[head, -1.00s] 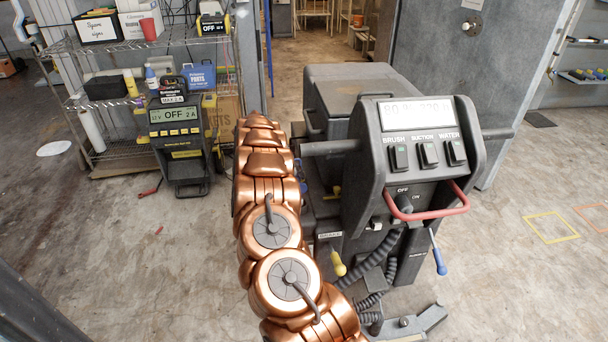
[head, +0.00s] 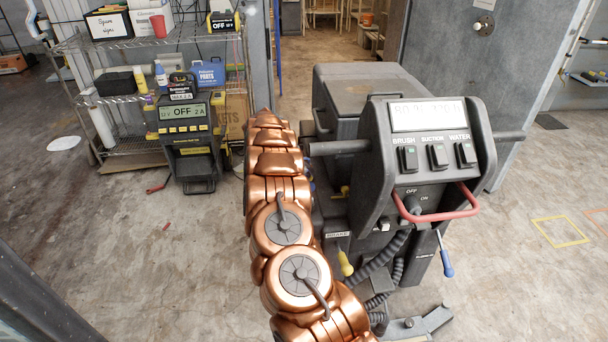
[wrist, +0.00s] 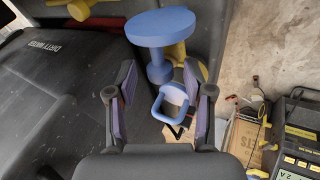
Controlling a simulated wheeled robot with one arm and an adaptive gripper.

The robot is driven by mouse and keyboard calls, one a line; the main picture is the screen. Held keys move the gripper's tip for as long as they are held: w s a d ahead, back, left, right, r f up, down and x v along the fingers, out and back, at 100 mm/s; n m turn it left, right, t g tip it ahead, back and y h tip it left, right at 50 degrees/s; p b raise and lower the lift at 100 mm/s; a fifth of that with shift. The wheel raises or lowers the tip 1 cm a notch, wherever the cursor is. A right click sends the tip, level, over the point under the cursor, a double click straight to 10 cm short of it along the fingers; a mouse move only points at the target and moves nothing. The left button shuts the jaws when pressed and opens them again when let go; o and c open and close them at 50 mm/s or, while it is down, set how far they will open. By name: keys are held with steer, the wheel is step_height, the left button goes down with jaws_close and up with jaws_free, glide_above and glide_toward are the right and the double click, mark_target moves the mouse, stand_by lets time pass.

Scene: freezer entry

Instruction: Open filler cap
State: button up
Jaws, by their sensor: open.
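The floor-cleaning machine (head: 350,112) stands in front of me, dark grey with a red handle bar. In the wrist view a blue round cap-like disc (wrist: 160,25) on a short stem shows at top centre. A blue squarish loop (wrist: 172,97) lies below it. I cannot tell which of these blue parts is the filler cap. My gripper (wrist: 160,75) is open, its two fingers apart on either side of the stem and loop in the picture. Nothing is seen clamped between them. In the head view my arm hides the gripper and the blue parts.
A dark lid marked "DIRTY WATER" (wrist: 50,75) fills the left of the wrist view. Yellow parts (wrist: 182,52) show behind the disc. A wire shelf (head: 150,42) and a battery charger (head: 188,135) stand at the left.

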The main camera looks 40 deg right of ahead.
steer(key=v, duration=1.2)
stand_by(0.4)
